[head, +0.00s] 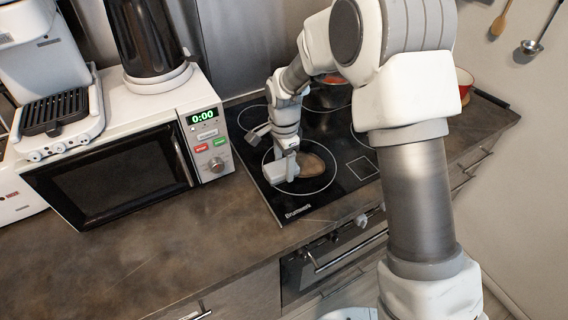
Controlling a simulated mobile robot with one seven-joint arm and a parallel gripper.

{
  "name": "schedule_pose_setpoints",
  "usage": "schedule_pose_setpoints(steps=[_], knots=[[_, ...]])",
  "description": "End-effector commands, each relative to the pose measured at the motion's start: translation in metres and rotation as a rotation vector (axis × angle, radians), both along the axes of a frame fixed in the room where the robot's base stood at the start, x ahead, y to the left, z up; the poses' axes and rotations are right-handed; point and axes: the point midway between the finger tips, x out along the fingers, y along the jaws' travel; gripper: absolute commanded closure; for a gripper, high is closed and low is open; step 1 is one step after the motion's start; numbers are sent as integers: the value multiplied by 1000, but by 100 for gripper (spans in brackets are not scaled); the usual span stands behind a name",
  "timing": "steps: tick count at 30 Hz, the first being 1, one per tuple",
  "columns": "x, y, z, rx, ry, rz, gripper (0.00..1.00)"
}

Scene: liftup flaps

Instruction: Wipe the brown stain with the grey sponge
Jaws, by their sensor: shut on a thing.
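The brown stain (316,174) lies on the black glass cooktop (268,188), inside the front left burner ring. My gripper (286,158) points down at the left side of the stain and is shut on the grey sponge (279,173). The sponge shows as a small light grey block under the fingers, at or just above the glass beside the stain. I cannot tell if it touches the glass. My gripper hides the left part of the stain's surroundings.
A white microwave (120,160) stands close left of the cooktop, with a coffee machine (55,80) and a dark appliance (147,45) on top. Pots (327,92) stand at the back of the cooktop. The brown counter (130,265) in front is clear. An oven (335,258) is below.

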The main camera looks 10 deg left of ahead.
Motion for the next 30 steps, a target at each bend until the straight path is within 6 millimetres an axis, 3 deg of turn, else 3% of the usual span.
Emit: schedule_pose_setpoints(steps=[30], knots=[[1, -1, -18, 0, 0, -1, 77]])
